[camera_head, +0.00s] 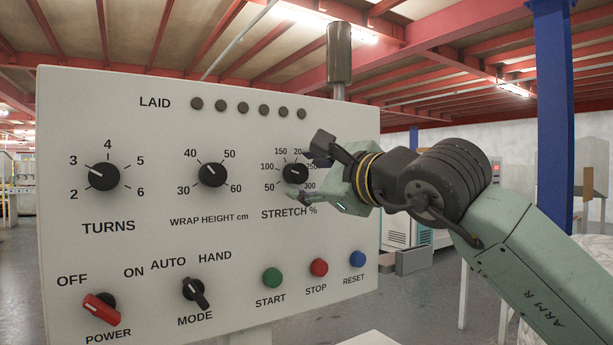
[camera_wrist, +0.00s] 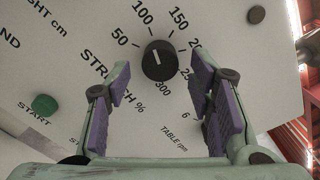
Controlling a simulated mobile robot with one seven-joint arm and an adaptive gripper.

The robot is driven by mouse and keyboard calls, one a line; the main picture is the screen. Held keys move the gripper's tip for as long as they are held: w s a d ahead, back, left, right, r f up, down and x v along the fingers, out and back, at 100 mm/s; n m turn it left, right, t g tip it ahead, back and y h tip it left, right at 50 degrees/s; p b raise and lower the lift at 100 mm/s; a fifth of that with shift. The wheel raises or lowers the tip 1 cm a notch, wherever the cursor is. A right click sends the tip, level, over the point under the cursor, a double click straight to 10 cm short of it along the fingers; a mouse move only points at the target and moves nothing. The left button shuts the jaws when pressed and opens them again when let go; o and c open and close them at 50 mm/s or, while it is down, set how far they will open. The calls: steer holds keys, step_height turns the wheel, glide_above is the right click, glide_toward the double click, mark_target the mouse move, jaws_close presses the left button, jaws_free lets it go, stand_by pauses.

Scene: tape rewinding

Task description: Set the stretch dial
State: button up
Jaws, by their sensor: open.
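The stretch dial (camera_head: 296,173) is a small round black knob on the white control panel, above the label "STRETCH %". In the wrist view the dial (camera_wrist: 160,60) has a pale pointer line; its exact reading is hard to tell. Scale numbers from 50 to 300 ring it, some hidden by my gripper. My gripper (camera_head: 309,170) is open and empty in front of the panel at the dial's right. In the wrist view my gripper (camera_wrist: 160,80) has purple-padded fingers spread either side, with the dial just beyond and between the tips. I see no contact.
The white panel (camera_head: 140,245) also carries the turns dial (camera_head: 105,176), wrap height dial (camera_head: 212,174), red power switch (camera_head: 101,308) and mode switch (camera_head: 195,292). Green start (camera_head: 272,278), red stop (camera_head: 319,267) and blue reset (camera_head: 357,259) buttons sit below my gripper.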

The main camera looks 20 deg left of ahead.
steer(key=v, duration=1.1)
